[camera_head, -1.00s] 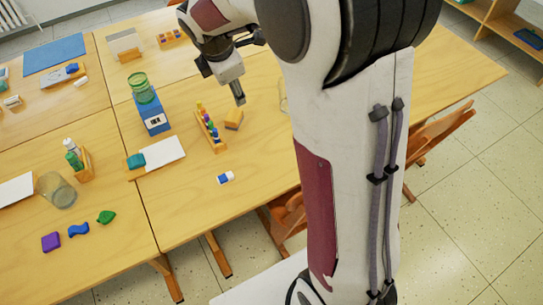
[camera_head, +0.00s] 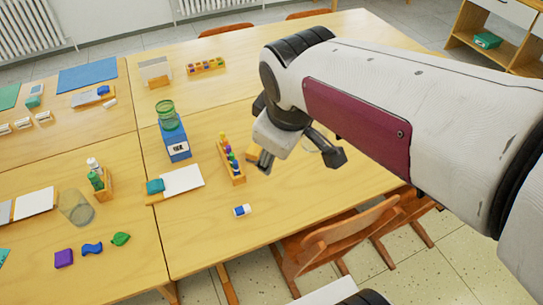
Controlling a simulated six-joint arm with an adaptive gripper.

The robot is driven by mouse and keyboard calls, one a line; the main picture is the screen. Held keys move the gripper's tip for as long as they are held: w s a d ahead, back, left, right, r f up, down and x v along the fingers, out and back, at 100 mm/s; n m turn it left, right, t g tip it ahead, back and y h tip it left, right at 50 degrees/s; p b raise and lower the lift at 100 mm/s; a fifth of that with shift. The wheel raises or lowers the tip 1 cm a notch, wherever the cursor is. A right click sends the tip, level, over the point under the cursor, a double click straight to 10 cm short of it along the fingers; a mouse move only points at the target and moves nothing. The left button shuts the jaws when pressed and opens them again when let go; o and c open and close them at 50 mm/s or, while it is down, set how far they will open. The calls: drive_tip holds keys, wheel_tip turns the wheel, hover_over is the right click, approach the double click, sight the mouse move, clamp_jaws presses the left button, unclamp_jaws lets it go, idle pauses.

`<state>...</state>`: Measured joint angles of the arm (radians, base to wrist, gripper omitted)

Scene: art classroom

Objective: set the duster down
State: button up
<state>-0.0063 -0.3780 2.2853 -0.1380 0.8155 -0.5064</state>
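A small yellow-orange wooden block (camera_head: 251,150), which looks like the duster, lies on the table just right of a peg rack with coloured pieces. Its right part is hidden behind a finger of my gripper. My gripper (camera_head: 300,161) hangs over the table, to the right of the block, with its fingers spread apart. I see nothing between the fingers. Whether the near finger touches the block cannot be told from this view.
The peg rack (camera_head: 231,163) stands close left of the block. A blue box (camera_head: 175,143) with a green jar stands further left. A blue-and-white eraser (camera_head: 242,210) lies nearer the front edge. A wooden chair (camera_head: 330,238) stands at that edge. Table right of the eraser is clear.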

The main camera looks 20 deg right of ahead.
drive_tip(key=s+a+m+y, duration=0.1)
drive_tip(key=s+a+m, duration=0.1)
drive_tip(key=s+m, duration=0.4)
drive_tip(key=shift+s+a+f+m+t, duration=0.25)
drive_tip(key=shift+s+f+m+t, duration=0.15)
drive_tip(key=shift+s, duration=1.95)
